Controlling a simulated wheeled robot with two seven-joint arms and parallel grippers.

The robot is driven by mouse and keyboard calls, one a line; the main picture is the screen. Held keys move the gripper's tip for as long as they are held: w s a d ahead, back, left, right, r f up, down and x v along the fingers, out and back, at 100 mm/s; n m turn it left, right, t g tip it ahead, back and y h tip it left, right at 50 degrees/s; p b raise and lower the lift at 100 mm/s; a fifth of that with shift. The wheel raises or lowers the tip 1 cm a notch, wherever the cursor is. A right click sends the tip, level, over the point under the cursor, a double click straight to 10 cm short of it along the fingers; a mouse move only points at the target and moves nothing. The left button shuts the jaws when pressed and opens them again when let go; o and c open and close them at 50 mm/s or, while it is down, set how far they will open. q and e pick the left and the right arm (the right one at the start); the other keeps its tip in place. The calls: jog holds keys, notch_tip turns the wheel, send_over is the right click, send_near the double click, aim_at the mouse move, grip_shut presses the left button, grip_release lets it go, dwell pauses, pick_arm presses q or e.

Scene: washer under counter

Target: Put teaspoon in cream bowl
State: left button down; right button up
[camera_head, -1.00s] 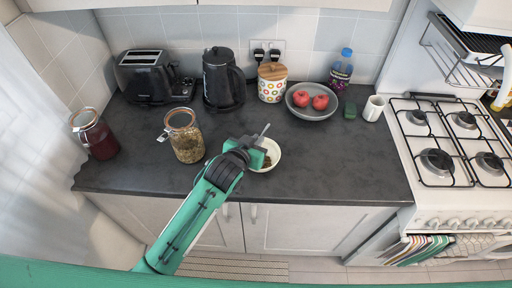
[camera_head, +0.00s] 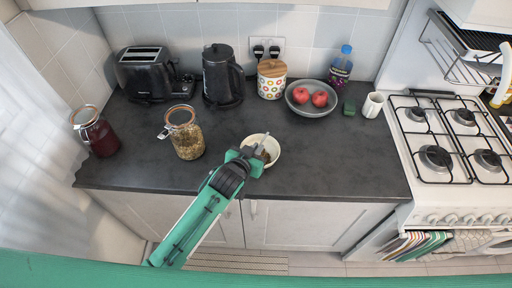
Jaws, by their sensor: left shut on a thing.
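The cream bowl (camera_head: 275,151) stands on the dark counter near its front edge, with something brown partly visible inside. My left gripper (camera_head: 252,158) is at the bowl's near left side and covers part of it. It is shut on the teaspoon (camera_head: 262,144), whose thin grey shaft sticks up from the jaws, tilted to the right, in front of the bowl's opening. The rest of the spoon is hidden by the gripper. I cannot tell whether the spoon touches the bowl. My right gripper is not in view.
A jar of grains (camera_head: 185,137) stands left of the bowl, a jar of red contents (camera_head: 98,135) further left. A kettle (camera_head: 222,78), toaster (camera_head: 145,72), canister (camera_head: 271,80) and grey fruit bowl (camera_head: 300,108) line the back. The counter right of the bowl is clear.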

pick_arm(q)
jog(key=shift+f, duration=0.2)
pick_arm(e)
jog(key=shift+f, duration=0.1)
pick_arm(q)
jog(key=c, duration=1.6)
grip_release()
jog(key=shift+o, duration=0.2)
jog(key=shift+r, duration=0.6)
jog(key=shift+s+a, duration=0.1)
jog(key=shift+s, duration=0.2)
jog(key=b+v, duration=0.2)
jog(key=v, duration=0.9)
jog(key=shift+r+b, duration=0.3)
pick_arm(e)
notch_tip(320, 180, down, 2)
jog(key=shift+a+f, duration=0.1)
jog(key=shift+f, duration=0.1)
pick_arm(q)
jog(key=shift+s, duration=0.1)
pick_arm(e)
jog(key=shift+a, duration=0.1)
